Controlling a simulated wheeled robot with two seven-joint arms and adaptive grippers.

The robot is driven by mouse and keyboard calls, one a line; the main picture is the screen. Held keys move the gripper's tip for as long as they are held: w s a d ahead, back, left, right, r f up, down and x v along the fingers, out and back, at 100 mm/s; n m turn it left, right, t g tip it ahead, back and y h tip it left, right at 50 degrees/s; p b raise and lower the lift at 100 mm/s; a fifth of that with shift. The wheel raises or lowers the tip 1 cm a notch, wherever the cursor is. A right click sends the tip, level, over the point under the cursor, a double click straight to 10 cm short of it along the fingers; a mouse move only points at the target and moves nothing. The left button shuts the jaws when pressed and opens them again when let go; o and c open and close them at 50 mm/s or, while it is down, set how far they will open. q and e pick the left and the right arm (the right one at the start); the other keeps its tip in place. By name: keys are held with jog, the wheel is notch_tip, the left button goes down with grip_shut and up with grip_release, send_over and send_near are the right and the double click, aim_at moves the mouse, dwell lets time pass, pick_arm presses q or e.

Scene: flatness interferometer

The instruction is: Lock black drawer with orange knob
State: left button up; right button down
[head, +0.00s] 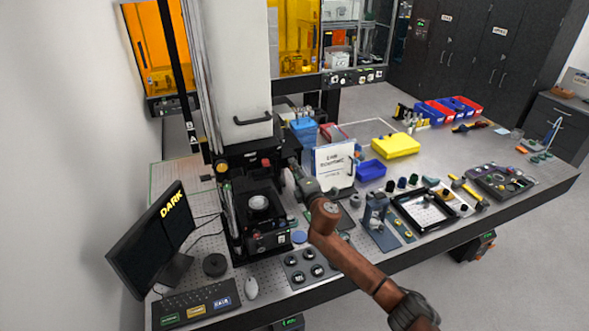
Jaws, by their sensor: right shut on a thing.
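The black drawer (262,222) is in the lower part of the tall instrument, left of centre in the head view. A round silver-grey piece (259,203) lies on top of it. My right gripper (292,181) reaches in from the lower right to the drawer's right side, near its back. It is shut, with its fingertips close against the instrument. The orange knob is not clearly visible; the gripper covers the spot where its jaws close. My left gripper is not in view.
A white sign (334,167) stands just behind my right gripper. A blue-grey device (376,213) and black tray (424,209) are to the right.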

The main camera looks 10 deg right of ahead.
jog(key=shift+f, duration=0.1)
jog(key=c, duration=1.7)
grip_release()
jog(key=shift+a, duration=0.1)
jog(key=shift+o, duration=0.5)
jog(key=shift+s, duration=0.1)
jog(key=v, duration=1.2)
